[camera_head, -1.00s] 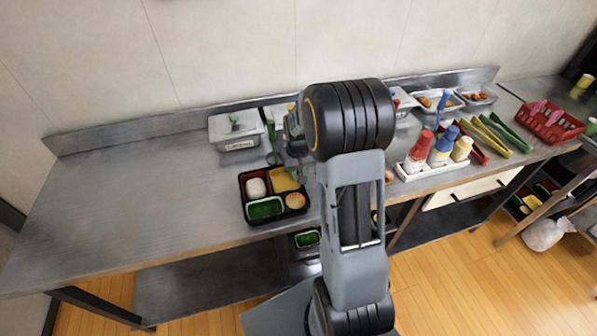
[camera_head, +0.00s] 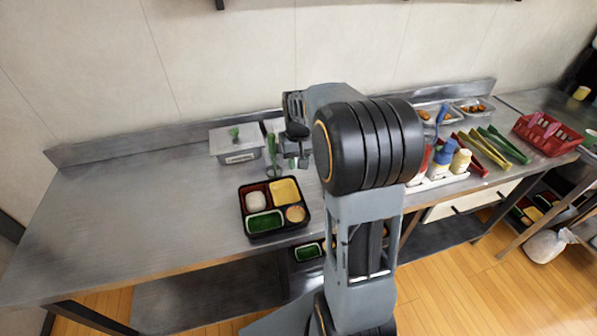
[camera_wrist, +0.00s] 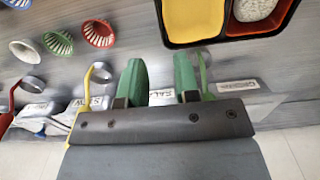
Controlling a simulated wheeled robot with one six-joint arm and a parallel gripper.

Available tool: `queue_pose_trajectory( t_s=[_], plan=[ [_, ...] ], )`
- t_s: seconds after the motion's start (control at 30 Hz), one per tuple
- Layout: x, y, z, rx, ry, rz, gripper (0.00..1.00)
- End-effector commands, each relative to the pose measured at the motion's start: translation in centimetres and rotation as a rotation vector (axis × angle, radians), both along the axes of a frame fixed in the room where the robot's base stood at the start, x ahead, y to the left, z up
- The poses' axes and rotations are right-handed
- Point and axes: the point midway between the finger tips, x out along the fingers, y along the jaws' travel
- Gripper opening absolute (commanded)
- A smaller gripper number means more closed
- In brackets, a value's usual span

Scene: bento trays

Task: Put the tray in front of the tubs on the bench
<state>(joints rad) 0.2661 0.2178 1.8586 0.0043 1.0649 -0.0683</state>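The black bento tray (camera_head: 281,234) lies flat on the bench, near its front edge, with white, yellow, green and orange-tan fillings. It stands apart from and in front of the lidded metal tubs (camera_head: 237,158) at the back; those behind my arm are partly hidden. In the wrist view, the tray's edge (camera_wrist: 200,43) shows at the top and tub labels (camera_wrist: 162,96) at the bottom. My gripper (camera_head: 296,163) is above the bench, behind and right of the tray. In the wrist view its green-tipped fingers (camera_wrist: 161,78) are apart with nothing between them.
Sauce bottles (camera_head: 443,158) stand in a white holder right of my arm. Tongs (camera_head: 490,148) and a red basket (camera_head: 547,132) lie further right. Green-handled utensils (camera_head: 270,150) are by the tubs. The bench's left part (camera_head: 130,210) is clear.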

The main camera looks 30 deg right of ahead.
Motion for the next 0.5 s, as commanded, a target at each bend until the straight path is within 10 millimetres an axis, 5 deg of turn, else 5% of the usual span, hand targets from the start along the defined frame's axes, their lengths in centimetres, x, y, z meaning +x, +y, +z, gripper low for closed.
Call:
queue_pose_trajectory(
  t_s=[0.27, 0.5],
  plan=[
    [-1.6, 1.9, 3.1, -0.009, -0.037, 0.027, 0.29],
    [-8.6, 7.5, 5.1, -0.028, -0.166, 0.118, 0.29]
  ],
)
